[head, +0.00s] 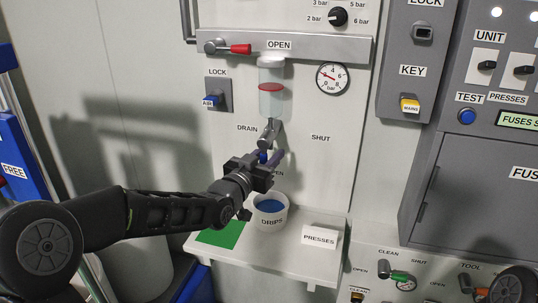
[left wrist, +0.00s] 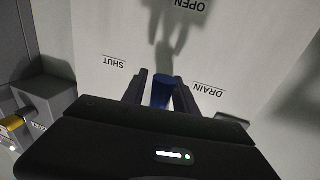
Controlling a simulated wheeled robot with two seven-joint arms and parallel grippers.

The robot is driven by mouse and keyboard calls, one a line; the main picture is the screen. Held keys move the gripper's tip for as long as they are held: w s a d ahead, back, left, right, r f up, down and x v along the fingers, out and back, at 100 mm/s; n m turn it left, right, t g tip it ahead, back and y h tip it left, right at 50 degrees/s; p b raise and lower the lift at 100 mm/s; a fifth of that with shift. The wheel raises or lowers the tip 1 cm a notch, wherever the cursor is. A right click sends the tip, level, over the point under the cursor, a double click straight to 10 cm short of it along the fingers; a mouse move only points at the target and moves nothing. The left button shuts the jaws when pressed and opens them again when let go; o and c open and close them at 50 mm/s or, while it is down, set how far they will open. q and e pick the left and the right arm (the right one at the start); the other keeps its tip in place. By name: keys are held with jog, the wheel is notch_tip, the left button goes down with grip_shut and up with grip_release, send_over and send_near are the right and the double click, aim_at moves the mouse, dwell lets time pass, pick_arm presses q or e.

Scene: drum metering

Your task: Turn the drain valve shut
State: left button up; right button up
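The drain valve (head: 268,134) sits under a clear cylinder with a red ring (head: 271,88) on the white panel. Its blue lever (head: 263,157) hangs down toward the partly covered OPEN label below; the SHUT label (head: 321,139) is to its right. My left gripper (head: 272,158) reaches up to the lever from below left. In the left wrist view the blue lever (left wrist: 162,92) stands between the two fingers, with narrow gaps seeming to show beside it, so the gripper looks open around it. My right gripper is not in view.
Below the valve a white shelf (head: 285,262) carries a DRIPS cup (head: 270,211) with blue inside, a green patch (head: 222,235) and a PRESSES block (head: 320,235). A red-handled lever (head: 235,49) is above. Grey control boxes stand at the right.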

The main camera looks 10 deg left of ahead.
pick_arm(q)
grip_shut()
dwell(0.3)
jog(key=d+r+n+t+y+b, duration=0.1)
jog(key=d+r+n+b, duration=0.1)
jog(key=n+b, duration=0.7)
jog(key=d+r+n+t+y+b, duration=0.1)
jog(key=d+r+n+y+b, duration=0.1)
jog(key=n+b, duration=0.7)
jog(key=shift+r+n+t+b, duration=0.35)
jog(key=shift+r+n, duration=0.25)
jog(key=shift+n, duration=0.6)
jog(key=shift+s+y, duration=0.1)
jog(key=shift+y, duration=0.2)
